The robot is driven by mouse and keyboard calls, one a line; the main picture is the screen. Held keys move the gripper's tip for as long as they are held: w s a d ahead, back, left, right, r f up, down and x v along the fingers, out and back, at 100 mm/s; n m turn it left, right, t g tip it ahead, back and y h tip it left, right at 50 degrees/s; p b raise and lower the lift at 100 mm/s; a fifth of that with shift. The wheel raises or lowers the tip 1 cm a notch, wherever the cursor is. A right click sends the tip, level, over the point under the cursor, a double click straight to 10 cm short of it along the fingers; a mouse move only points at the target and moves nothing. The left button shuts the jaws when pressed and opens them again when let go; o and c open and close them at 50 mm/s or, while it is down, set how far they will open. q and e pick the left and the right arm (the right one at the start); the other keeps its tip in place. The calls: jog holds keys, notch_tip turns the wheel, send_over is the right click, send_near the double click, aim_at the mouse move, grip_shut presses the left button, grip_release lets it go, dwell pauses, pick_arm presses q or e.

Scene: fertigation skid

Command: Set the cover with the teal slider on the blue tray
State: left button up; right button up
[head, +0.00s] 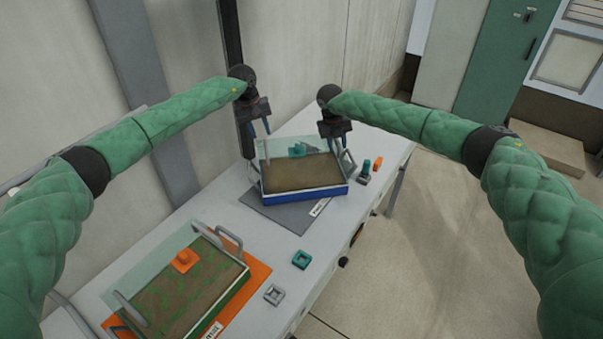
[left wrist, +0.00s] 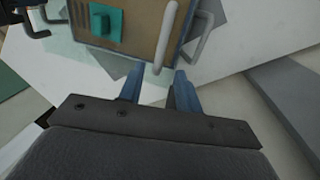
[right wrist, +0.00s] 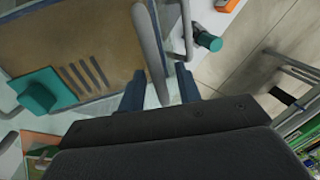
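The blue tray (head: 305,194) lies on a grey mat toward the far end of the bench. The cover with the teal slider (head: 297,150) is over it, its brown face and clear sheet visible; I cannot tell whether it is seated. The slider also shows in the left wrist view (left wrist: 105,22) and right wrist view (right wrist: 38,92).
A green tray (head: 210,318) with an orange slider (head: 185,260) stands on an orange mat (head: 258,275) at the near left. A teal block (head: 301,259) and a grey block (head: 274,294) lie near the front edge. Small teal and orange pieces (head: 377,164) stand right of the blue tray.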

pick_arm(q)
jog(key=r, duration=0.4)
jog(key=shift+a+r, duration=0.25)
jog(key=shift+a, duration=0.15)
pick_arm(e)
notch_tip(320, 180, up, 12)
jog(key=a, duration=0.2)
jog(key=shift+s+a+f, duration=0.15)
